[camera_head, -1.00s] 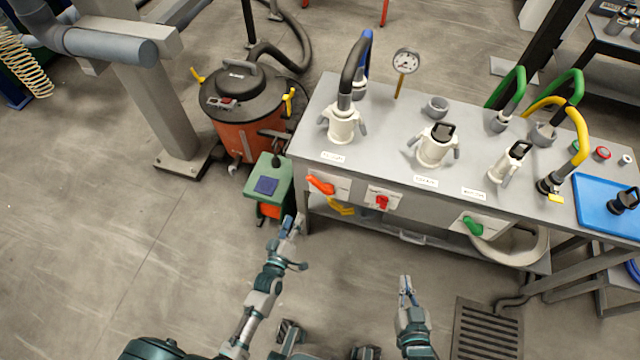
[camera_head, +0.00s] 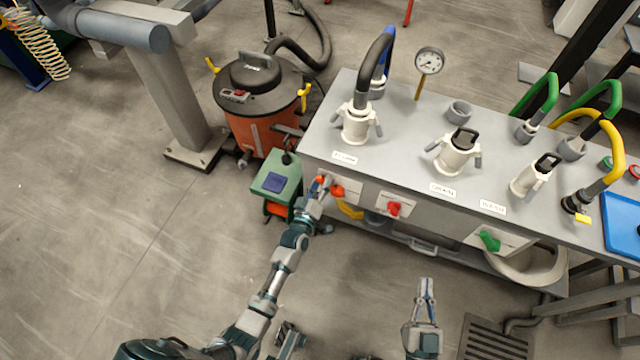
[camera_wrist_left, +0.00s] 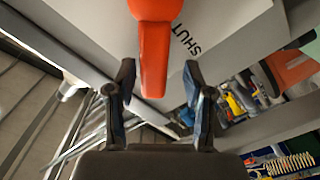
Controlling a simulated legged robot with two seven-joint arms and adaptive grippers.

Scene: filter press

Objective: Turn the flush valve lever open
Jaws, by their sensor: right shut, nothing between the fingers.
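An orange valve lever (camera_head: 335,190) sits on the front panel at the left end of the grey bench. In the left wrist view the lever (camera_wrist_left: 154,50) points down between my fingers, beside the printed word SHUT. My left gripper (camera_head: 320,184) is at this lever. Its two fingers (camera_wrist_left: 158,80) are spread, one on each side of the lever's end, with gaps visible. My right gripper (camera_head: 427,284) is shut and empty, low in front of the bench. A red handle (camera_head: 394,209) and a green lever (camera_head: 489,241) sit further right on the panel.
A yellow handle (camera_head: 349,210) is just below the orange lever. A green box (camera_head: 275,184) and an orange vacuum (camera_head: 262,105) stand left of the bench. Hoses, fittings and a gauge (camera_head: 429,61) stand on top. The floor in front is open, with a drain grate (camera_head: 490,338).

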